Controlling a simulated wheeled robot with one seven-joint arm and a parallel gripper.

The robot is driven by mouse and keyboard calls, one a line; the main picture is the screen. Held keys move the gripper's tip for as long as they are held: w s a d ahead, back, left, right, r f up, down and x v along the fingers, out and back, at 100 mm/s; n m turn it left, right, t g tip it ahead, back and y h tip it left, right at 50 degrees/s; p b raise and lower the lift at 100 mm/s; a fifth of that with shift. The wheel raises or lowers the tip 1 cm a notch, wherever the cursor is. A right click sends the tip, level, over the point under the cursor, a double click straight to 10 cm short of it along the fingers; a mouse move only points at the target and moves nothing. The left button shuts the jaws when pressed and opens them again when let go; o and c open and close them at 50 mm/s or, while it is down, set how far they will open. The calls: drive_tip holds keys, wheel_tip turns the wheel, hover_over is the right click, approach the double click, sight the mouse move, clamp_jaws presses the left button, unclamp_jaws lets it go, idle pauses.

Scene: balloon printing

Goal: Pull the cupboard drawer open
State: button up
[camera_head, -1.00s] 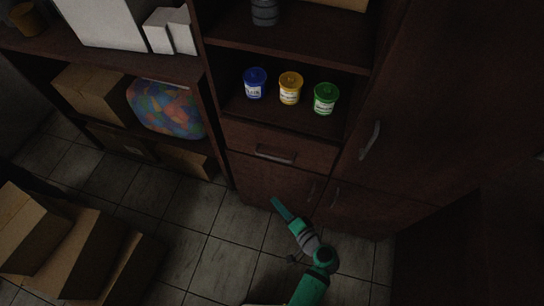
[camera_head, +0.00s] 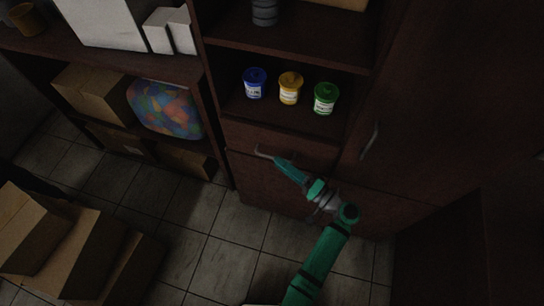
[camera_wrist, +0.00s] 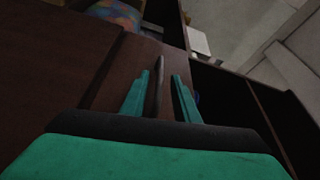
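The cupboard drawer (camera_head: 310,151) is a dark brown front below the open shelf and looks closed. Its grey bar handle (camera_head: 263,154) shows at its left end in the head view; my gripper (camera_head: 277,161) covers the rest. In the wrist view the handle (camera_wrist: 159,88) stands between the two green fingers of my gripper (camera_wrist: 162,82), with a visible gap on either side. The fingers are open around the handle and do not look closed on it. Whether a finger touches it cannot be told.
Blue (camera_head: 255,83), yellow (camera_head: 290,88) and green (camera_head: 326,98) tubs stand on the shelf above the drawer. A tall cupboard door with a handle (camera_head: 370,141) is at the right. Cardboard boxes (camera_head: 62,250) lie at the lower left. Tiled floor (camera_head: 215,262) is clear before the cupboard.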

sight(272, 157)
drive_tip(key=shift+x, duration=2.3)
clamp_jaws()
